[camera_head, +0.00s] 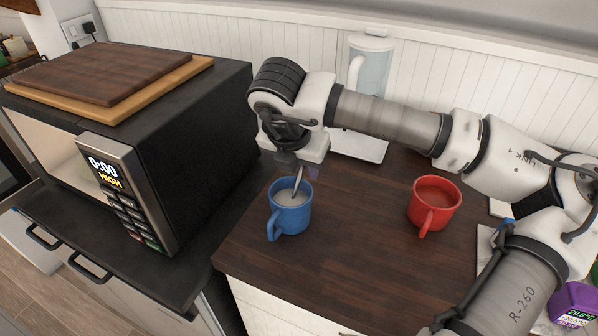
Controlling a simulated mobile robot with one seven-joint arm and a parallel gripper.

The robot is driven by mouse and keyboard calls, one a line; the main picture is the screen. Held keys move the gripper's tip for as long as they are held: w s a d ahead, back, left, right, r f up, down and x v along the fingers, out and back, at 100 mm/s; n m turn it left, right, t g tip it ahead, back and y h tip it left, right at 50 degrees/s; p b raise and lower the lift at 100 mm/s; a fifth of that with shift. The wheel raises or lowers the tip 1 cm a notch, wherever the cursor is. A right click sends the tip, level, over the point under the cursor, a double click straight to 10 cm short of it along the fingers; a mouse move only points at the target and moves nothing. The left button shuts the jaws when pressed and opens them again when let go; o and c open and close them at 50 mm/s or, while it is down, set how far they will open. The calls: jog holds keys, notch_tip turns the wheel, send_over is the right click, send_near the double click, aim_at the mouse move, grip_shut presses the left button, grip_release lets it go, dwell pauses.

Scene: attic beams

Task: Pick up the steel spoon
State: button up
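The steel spoon (297,182) stands tilted in a blue mug (290,212), with its handle rising above the rim. The mug holds a pale liquid that hides the spoon's lower end. My gripper (295,170) points down right above the mug, at the top of the spoon handle. The fingers are small and dark here, and I cannot tell whether they are open or closed on the handle.
A red mug (434,204) stands to the right on the dark wooden counter (350,255). A black microwave (195,150) with cutting boards (105,75) on top is at left. A clear pitcher (371,62) stands behind my arm. The counter's front middle is clear.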

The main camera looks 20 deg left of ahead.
jog(key=shift+x, duration=0.9)
jog(key=shift+c, duration=0.4)
grip_shut()
jog(key=shift+r, duration=0.15)
